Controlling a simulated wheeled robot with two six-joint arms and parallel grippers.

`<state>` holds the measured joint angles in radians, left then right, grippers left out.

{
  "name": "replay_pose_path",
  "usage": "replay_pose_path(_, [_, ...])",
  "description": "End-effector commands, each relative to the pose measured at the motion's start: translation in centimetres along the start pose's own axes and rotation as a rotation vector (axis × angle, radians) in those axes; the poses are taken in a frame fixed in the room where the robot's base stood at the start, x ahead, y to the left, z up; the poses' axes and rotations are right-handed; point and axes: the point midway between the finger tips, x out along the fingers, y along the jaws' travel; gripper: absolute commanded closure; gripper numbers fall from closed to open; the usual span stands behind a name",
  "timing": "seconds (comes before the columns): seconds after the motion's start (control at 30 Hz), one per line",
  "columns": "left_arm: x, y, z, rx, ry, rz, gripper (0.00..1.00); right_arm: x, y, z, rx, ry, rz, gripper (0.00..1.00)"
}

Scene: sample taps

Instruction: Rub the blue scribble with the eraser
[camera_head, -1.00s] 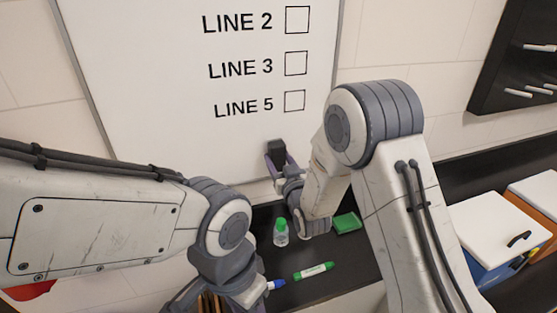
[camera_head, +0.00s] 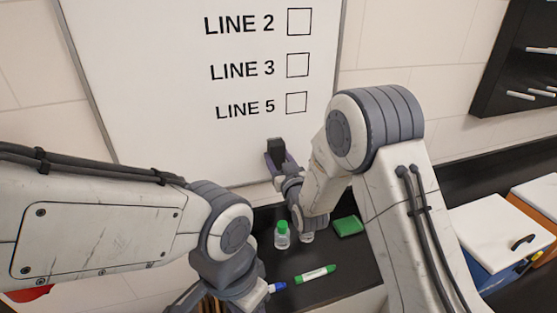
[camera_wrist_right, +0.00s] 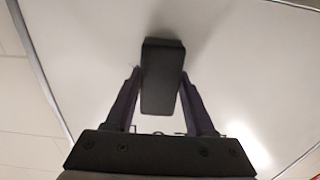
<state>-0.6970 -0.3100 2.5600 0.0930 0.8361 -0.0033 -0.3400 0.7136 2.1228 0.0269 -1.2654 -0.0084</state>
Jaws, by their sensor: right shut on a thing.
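The black eraser (camera_head: 276,150) is held upright at the lower part of the whiteboard (camera_head: 150,90), below the LINE 5 row. My right gripper (camera_head: 277,161) is shut on it. In the right wrist view the eraser (camera_wrist_right: 160,85) sits between the two fingers of the gripper (camera_wrist_right: 160,95), with the white board behind it. I cannot tell whether the eraser touches the board.
On the dark counter (camera_head: 345,262) stand a green-capped bottle (camera_head: 282,236) and a second bottle partly hidden by my right arm. A green block (camera_head: 348,226), a green marker (camera_head: 315,274) and a blue-capped marker (camera_head: 276,287) lie nearby. Bins (camera_head: 500,232) stand at right.

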Motion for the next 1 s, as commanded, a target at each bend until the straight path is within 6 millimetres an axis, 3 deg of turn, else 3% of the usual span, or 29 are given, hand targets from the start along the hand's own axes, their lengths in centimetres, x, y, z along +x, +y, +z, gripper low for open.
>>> replay_pose_path(0.6, [1.5,-0.1,0.1,0.000,0.000,0.000,0.50,-0.2,3.9,0.0,0.000,0.001,0.001,0.90])
replay_pose_path(1.0, [2.6,-0.2,0.1,0.000,0.000,0.000,0.50,0.2,3.2,0.0,0.000,0.002,-0.002,0.90])
